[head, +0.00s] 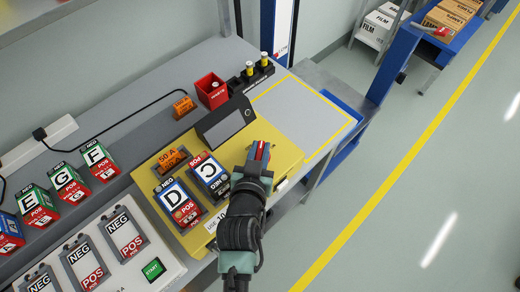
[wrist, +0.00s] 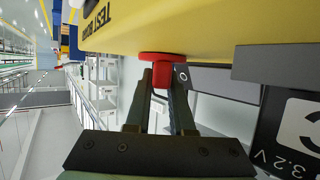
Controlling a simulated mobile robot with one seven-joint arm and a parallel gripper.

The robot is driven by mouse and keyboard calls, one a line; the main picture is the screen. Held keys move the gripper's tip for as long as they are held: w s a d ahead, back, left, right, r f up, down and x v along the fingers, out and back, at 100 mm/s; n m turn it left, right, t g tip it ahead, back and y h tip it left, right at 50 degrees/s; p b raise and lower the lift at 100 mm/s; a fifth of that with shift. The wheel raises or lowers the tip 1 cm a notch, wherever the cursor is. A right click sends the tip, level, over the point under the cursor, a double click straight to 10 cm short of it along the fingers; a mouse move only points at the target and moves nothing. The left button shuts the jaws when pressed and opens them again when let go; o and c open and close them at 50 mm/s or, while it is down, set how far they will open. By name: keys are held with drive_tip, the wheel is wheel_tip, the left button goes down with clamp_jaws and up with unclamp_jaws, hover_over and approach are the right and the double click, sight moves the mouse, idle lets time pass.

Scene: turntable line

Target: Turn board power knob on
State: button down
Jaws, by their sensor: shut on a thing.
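The yellow test board (head: 283,147) lies on the bench in the head view, and its yellow face (wrist: 200,28) fills the top of the wrist view. A red power knob (wrist: 163,72) stands on that face, with a wide red disc at its base. My gripper (head: 260,152) is at the board's right part in the head view. In the wrist view my gripper (wrist: 162,95) has its two fingers closed on either side of the knob's stem. A "0" mark shows beside the knob. The knob's exact turn angle is hard to tell.
The board carries a dark display (head: 225,122) and battery cells marked "D" (head: 175,200) and another letter (head: 210,173). A red bin (head: 211,90) stands behind. More cells (head: 68,183) and a charger with a green START button (head: 153,269) are at left. Open floor lies right.

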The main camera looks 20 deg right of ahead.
drive_tip(key=shift+f, duration=0.1)
drive_tip(key=c, duration=0.8)
unclamp_jaws()
drive_tip(key=v, duration=1.1)
drive_tip(key=shift+s+a+b, duration=0.2)
drive_tip(key=shift+s+b, duration=0.05)
drive_tip(key=shift+b, duration=0.15)
drive_tip(key=shift+s+a+r, duration=0.25)
drive_tip(key=shift+s+r, duration=0.25)
